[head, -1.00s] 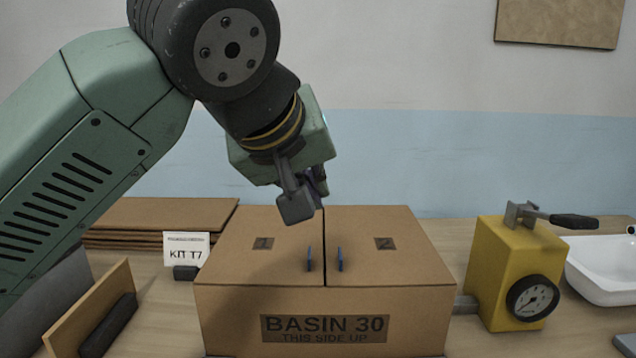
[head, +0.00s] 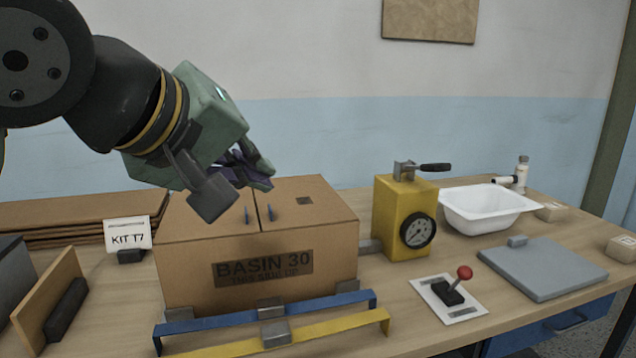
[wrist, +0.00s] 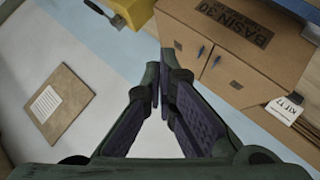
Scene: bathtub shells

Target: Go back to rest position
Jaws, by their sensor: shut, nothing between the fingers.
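My gripper (head: 238,180) is in the head view, in front of and above the left part of a closed cardboard box marked BASIN 30 (head: 190,278). Its fingers are shut and empty. In the wrist view my gripper (wrist: 165,95) shows its dark fingers close together, with the box (wrist: 225,50) beyond them. The box has two small blue tabs (head: 270,212) on its top flaps. My gripper hides part of the box's top left flap.
A yellow gauge unit (head: 390,220) stands right of the box, with a white basin (head: 490,215) behind it. A red-knobbed lever (head: 463,272) and a grey plate (head: 540,268) lie front right. Blue (head: 340,300) and yellow (head: 350,328) bars run before the box. Flat cardboard (head: 60,212) lies left.

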